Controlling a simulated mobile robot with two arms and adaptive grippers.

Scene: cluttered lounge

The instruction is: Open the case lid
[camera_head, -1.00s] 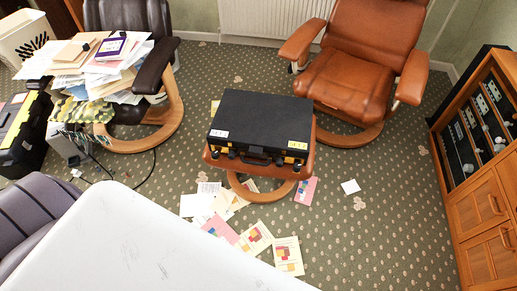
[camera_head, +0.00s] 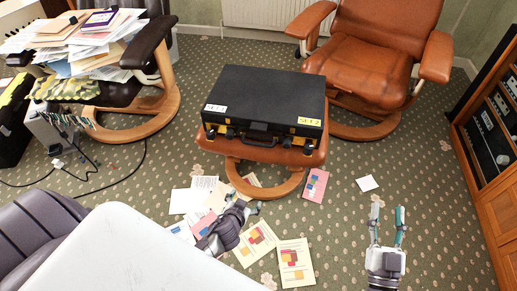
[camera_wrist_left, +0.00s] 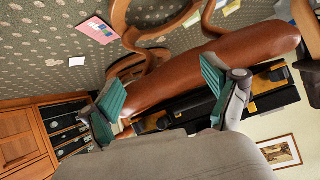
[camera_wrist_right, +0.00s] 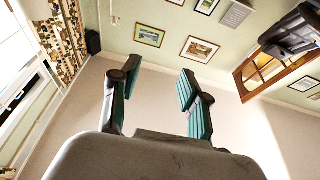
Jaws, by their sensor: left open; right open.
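A closed black case (camera_head: 265,95) lies flat on a brown leather footstool (camera_head: 300,153). Its handle (camera_head: 259,136) and latches face me. A white label (camera_head: 215,108) and a yellow label (camera_head: 308,121) are on its front part. My left gripper (camera_head: 250,208) is below and in front of the footstool, apart from the case. In the left wrist view, its open fingers (camera_wrist_left: 160,88) frame the footstool and part of the case (camera_wrist_left: 190,108). My right gripper (camera_head: 388,212) is open and empty over the carpet, right of the footstool. The right wrist view shows its fingers (camera_wrist_right: 158,82) against a wall.
A brown armchair (camera_head: 355,70) stands behind the case. A paper-covered chair (camera_head: 150,100) is at left. Papers (camera_head: 295,262) lie on the carpet in front. A white surface (camera_head: 130,255) fills the lower left. A wooden cabinet (camera_head: 497,205) is at right. Carpet right of the footstool is mostly clear.

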